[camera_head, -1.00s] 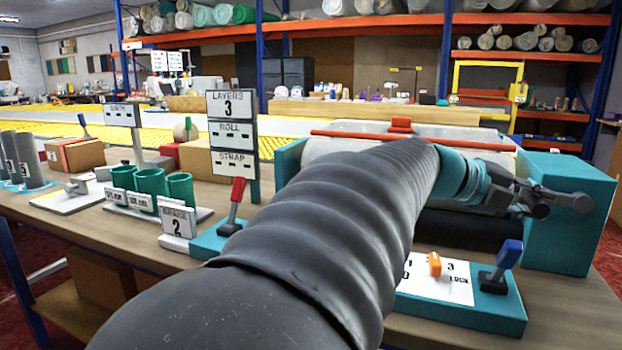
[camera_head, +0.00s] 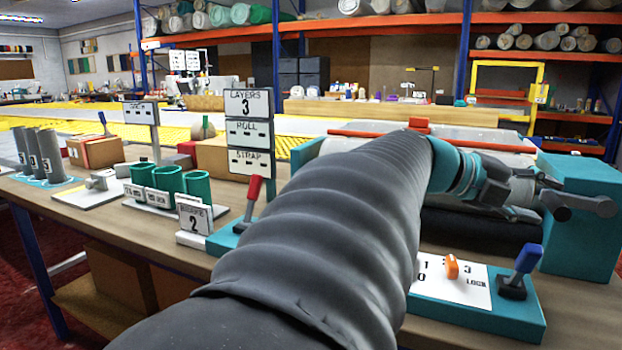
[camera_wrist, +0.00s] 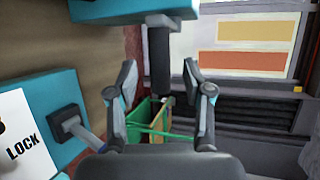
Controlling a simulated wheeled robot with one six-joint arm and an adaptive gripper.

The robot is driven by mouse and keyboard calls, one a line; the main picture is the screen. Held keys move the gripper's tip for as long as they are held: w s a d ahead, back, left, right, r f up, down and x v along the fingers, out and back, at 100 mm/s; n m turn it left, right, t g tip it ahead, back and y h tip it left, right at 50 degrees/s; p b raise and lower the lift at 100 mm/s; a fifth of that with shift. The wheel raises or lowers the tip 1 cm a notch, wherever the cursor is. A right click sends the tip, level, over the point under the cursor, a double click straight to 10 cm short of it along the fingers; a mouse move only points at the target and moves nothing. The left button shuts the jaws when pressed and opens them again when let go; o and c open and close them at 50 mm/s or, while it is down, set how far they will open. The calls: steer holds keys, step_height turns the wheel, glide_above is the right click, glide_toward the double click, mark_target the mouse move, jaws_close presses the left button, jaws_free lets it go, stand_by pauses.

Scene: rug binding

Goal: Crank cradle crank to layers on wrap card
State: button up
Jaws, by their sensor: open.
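The wrap card (camera_head: 247,132) is an upright sign reading LAYERS 3, with dashes beside ROLL and STRAP. The cradle's teal end box (camera_head: 588,215) stands at the right; my arm covers much of the cradle. In the wrist view its teal edge (camera_wrist: 100,10) is at the top, with a grey crank arm (camera_wrist: 165,20) and a dark upright crank handle (camera_wrist: 158,62). My gripper (camera_wrist: 160,72) is open, its fingers on either side of the handle in the picture, apart from it. A dial plate (camera_head: 452,284) with numbers carries an orange pointer (camera_head: 451,266).
A blue-handled lever (camera_head: 522,268) stands beside the dial plate, near the bench's front edge. A red-handled lever (camera_head: 252,195) stands below the wrap card. Green cups (camera_head: 168,180), a card reading 2 (camera_head: 194,218) and grey tubes (camera_head: 48,155) occupy the left of the bench.

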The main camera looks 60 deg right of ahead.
steer(key=v, duration=0.8)
stand_by(1.2)
